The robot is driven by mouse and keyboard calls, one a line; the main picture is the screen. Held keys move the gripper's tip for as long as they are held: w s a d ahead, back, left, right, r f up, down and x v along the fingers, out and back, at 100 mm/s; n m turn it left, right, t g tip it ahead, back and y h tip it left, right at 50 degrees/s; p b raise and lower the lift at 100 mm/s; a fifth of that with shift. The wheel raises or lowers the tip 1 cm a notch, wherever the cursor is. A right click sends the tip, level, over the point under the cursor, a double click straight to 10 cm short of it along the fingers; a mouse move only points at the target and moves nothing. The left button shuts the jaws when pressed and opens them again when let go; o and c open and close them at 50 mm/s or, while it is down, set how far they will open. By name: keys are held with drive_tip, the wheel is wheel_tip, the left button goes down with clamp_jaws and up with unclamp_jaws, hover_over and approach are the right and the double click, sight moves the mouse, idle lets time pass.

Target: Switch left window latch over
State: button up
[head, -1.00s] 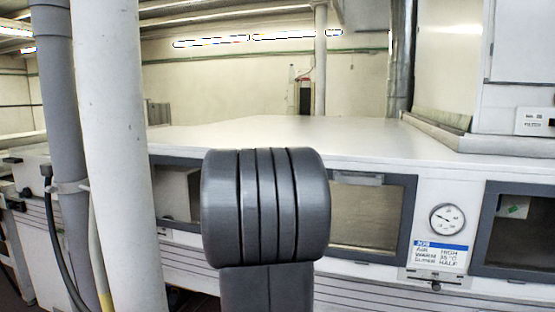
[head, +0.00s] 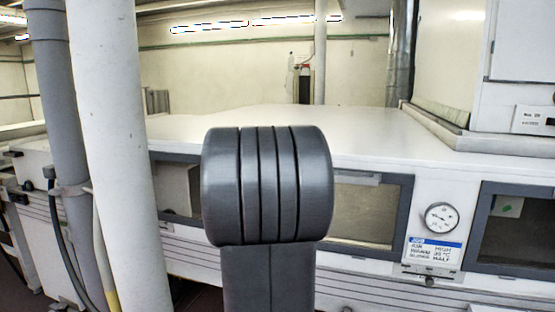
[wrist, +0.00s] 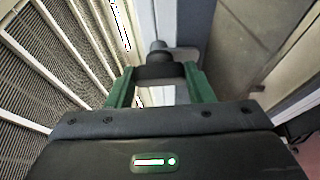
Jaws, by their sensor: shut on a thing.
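In the wrist view, the window latch (wrist: 157,47) shows as a dark grey piece with a round knob, at a window's light frame edge. My gripper (wrist: 159,76) has its two green fingers on either side of the latch's dark part and is shut on it. Its exact turn position is hard to tell. In the head view, my dark grey arm covers the middle, so the gripper and the latch are hidden there. A dark-framed window (head: 368,212) shows just right of my arm.
A white pipe (head: 112,150) and a grey pipe (head: 58,110) stand at the left. A round gauge (head: 441,216) and a label (head: 434,250) sit between that window and another window (head: 520,230). The tunnel's white top (head: 270,115) is clear. Ribbed panels (wrist: 60,60) lie left in the wrist view.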

drive_tip(key=shift+f, duration=0.1)
idle(0.3)
drive_tip(key=o, duration=1)
drive_tip(key=shift+s, duration=0.1)
drive_tip(key=s+d+b, duration=0.1)
drive_tip(key=s, duration=1.2)
drive_tip(key=shift+s+b, duration=0.3)
drive_tip(key=w+a+p, duration=0.1)
drive_tip(key=w, duration=1.3)
drive_tip(key=shift+p, duration=0.35)
drive_tip(key=shift+s, duration=0.1)
